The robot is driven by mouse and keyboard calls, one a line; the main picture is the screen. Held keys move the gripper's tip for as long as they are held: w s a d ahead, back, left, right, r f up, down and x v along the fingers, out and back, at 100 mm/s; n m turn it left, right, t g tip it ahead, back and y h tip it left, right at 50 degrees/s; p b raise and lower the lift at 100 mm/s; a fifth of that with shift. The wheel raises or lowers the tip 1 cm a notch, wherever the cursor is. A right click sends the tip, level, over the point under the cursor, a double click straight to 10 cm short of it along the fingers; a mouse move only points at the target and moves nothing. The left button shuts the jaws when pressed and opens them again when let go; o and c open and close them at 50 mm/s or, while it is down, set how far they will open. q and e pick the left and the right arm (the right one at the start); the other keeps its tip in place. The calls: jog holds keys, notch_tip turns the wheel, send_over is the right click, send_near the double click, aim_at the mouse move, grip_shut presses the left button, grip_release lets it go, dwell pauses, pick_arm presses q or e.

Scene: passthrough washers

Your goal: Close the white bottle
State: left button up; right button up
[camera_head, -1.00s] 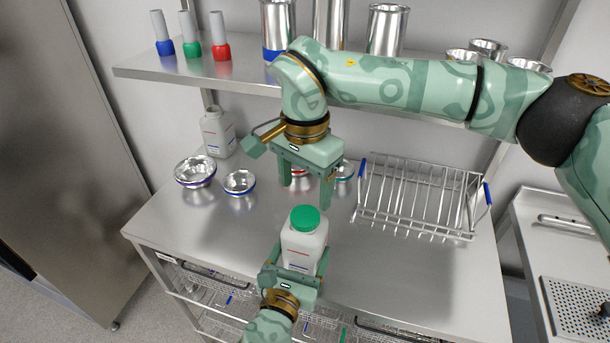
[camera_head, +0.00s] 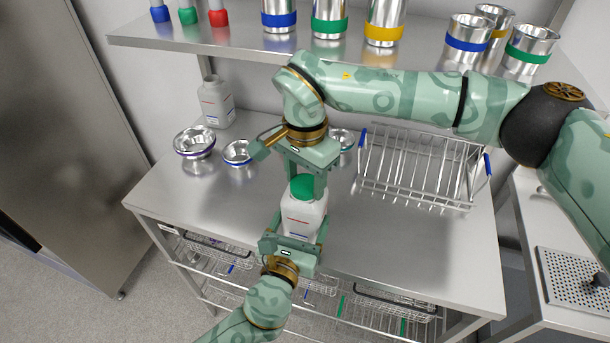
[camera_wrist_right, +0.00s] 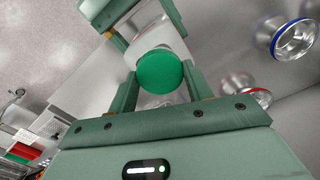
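A white bottle (camera_head: 303,217) with a green cap (camera_head: 302,186) on top stands upright near the front edge of the steel table. My left gripper (camera_head: 297,238) comes from below and is shut on the bottle's lower body. My right gripper (camera_head: 305,190) points down from above, with its fingers on both sides of the cap. In the right wrist view the green cap (camera_wrist_right: 160,72) fills the space between the fingers, which look shut on it. The bottle's neck is hidden under the cap, so I cannot tell how tightly it sits.
A second white bottle (camera_head: 216,102), without a cap, stands at the back left. Metal bowls (camera_head: 194,142) stand in front of it. A wire dish rack (camera_head: 420,168) is at the right. A shelf (camera_head: 240,48) with metal cups runs above. The table's front right is clear.

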jog(key=m, duration=0.4)
jog(key=shift+m, duration=0.3)
jog(key=m, duration=0.8)
jog(key=shift+m, duration=0.4)
jog(key=m, duration=0.4)
jog(key=o, duration=1.1)
jog(key=shift+o, duration=0.2)
jog(key=shift+r, duration=0.1)
notch_tip(320, 180, up, 12)
